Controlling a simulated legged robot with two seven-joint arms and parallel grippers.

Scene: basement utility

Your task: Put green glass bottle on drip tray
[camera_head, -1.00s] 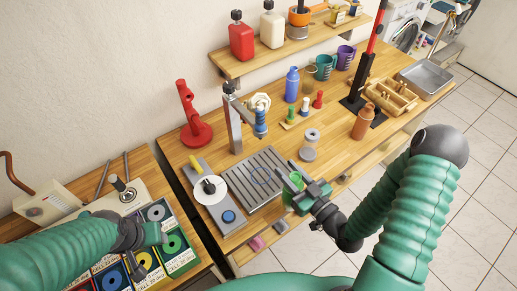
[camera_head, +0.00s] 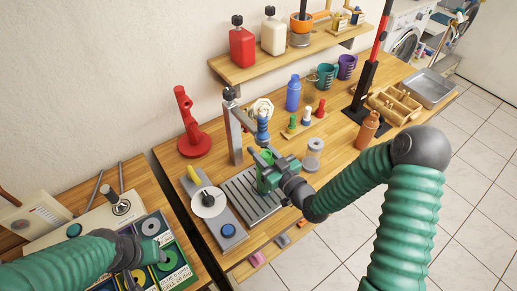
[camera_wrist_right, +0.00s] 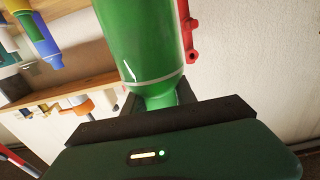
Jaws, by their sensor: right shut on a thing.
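The green glass bottle (camera_head: 263,182) is in the jaws of my right gripper (camera_head: 268,160), partly hidden by them in the head view. The wrist view shows the green bottle (camera_wrist_right: 140,45) large, with its narrowing end between the dark fingers. In the head view the bottle overlaps the slatted metal drip tray (camera_head: 236,192); whether it touches the slats I cannot tell. My left gripper (camera_head: 134,258) hangs over a box of coloured compartments with discs at the lower left, and its fingertips are hard to make out.
A grey post with a blue-ended arm (camera_head: 262,130) stands right behind the tray. A scale-like device with a white round plate (camera_head: 208,203) is left of it.

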